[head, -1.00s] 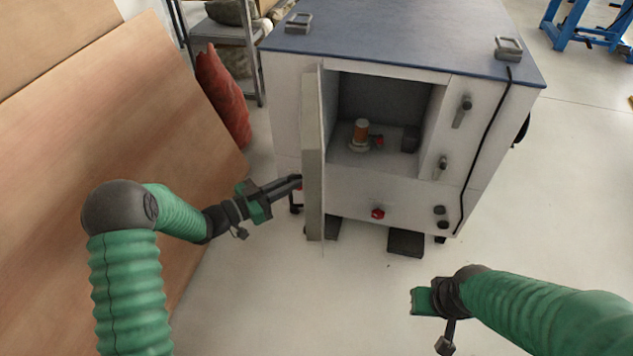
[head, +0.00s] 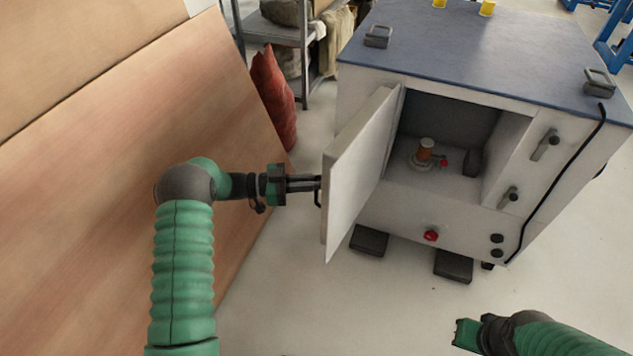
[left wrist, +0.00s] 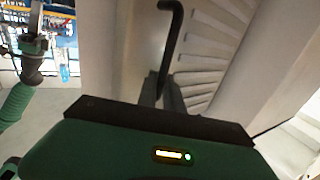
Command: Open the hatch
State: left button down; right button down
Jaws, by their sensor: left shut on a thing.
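The hatch (head: 357,175) is a pale grey door on the front of a white cabinet, hinged at its left side. It stands wide open, swung out to the left, and the inside shows. My left gripper (head: 318,184) is at the hatch's outer face, shut on its dark handle (left wrist: 169,35), which shows as a bent black bar in the left wrist view. The fingers (left wrist: 160,97) sit at the lower part of the bar. The hatch hides much of the handle in the head view. My right gripper (head: 466,333) is low at right, apart from the cabinet; its jaws are unclear.
The cabinet (head: 385,210) has a blue top and holds a small orange-and-metal part (head: 425,150). A red button (head: 431,235) is on its front. A red sack (head: 273,95) and shelf stand behind.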

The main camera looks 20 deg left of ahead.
pick_arm(q)
jog(key=shift+w+d+r, duration=0.1)
jog(key=c, duration=1.8)
grip_release()
jog(key=p+v, duration=0.3)
jog(key=v, duration=1.3)
jog(key=shift+a, duration=0.35)
